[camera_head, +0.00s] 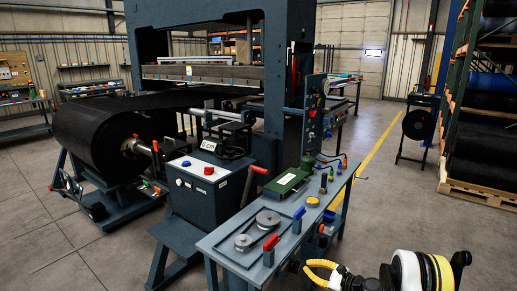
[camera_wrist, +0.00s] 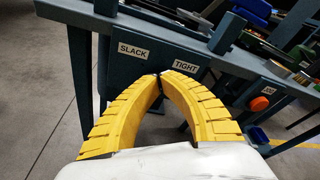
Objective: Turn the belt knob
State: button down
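In the wrist view my gripper (camera_wrist: 160,76) has two ribbed yellow fingers that arch inward until their tips come together. The tips are in front of a dark panel (camera_wrist: 122,72) under the table's edge, between a white label "SLACK" (camera_wrist: 133,51) and a white label "TIGHT" (camera_wrist: 186,66). A dark sliver shows at the tips; I cannot tell whether it is part of the belt knob or a gap. No knob shows clearly between the labels. In the head view my gripper (camera_head: 322,270) is beside the right side of the blue-grey table (camera_head: 222,246).
An orange knob (camera_wrist: 262,103) and a blue bin (camera_wrist: 257,135) are right of the panel. The table carries pulleys (camera_head: 267,218), a green case (camera_head: 287,183) and red- and blue-handled tools. The belt press (camera_head: 205,73) and a black belt roll (camera_head: 92,132) stand behind.

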jog(key=shift+r+x, duration=0.2)
jog(key=shift+x, duration=0.75)
jog(key=shift+r+x, duration=0.2)
jog(key=shift+x, duration=0.75)
jog(key=shift+a, duration=0.2)
jog(key=shift+f, duration=0.55)
jog(key=shift+s+r, duration=0.1)
jog(key=shift+r, duration=0.3)
send_near(291, 259)
jog(key=shift+d+f, duration=0.4)
jog(key=shift+f, duration=0.35)
